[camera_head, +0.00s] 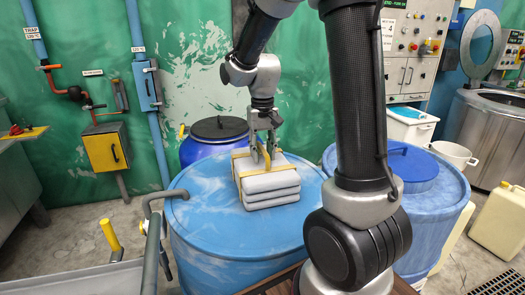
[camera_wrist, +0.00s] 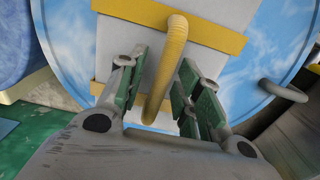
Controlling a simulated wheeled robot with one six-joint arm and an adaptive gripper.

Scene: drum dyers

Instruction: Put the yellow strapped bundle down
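The yellow strapped bundle (camera_head: 266,184) is a stack of grey slabs with yellow straps and a yellow handle. It appears to rest flat on the lid of the light blue drum (camera_head: 200,222) in the head view. My gripper (camera_head: 264,150) points down over the bundle at its handle. In the wrist view, my gripper (camera_wrist: 160,95) has its green-padded fingers apart, one on each side of the yellow handle (camera_wrist: 165,68). A gap shows between the handle and each finger. The bundle's grey top (camera_wrist: 130,42) lies just beyond the fingertips.
A dark blue drum (camera_head: 207,150) with a black lid stands behind. Another blue drum (camera_head: 430,205) is at right, partly behind my arm. A curved grey pipe (camera_head: 165,195) stands at the drum's left edge. The lid is bare around the bundle.

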